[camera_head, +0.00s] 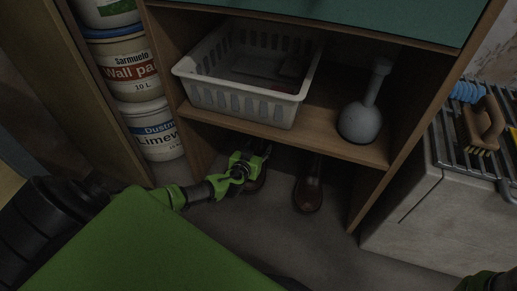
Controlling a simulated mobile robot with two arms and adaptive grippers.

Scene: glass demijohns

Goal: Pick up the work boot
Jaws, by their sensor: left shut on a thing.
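Under the shelf of the wooden unit, two dark brown boots are on the grey floor. One boot (308,190) stands to the right, clear of my gripper. The other boot (257,184) is mostly hidden beneath and behind my left gripper (262,158). My left gripper reaches in from the left, in front of the opening, and is shut on that boot. The shadow hides the fingertips and where they touch. I cannot tell whether this boot is off the floor. My right gripper's fingers do not show; only a green and black bit of my arm is at the bottom right corner.
The shelf (340,146) above the boots holds a white plastic basket (245,103) and a grey long-necked flask (360,121). Stacked paint buckets (155,130) stand at left. A grey cabinet (425,225) with a rack and a brush (484,128) stands at right. Floor before the right boot is clear.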

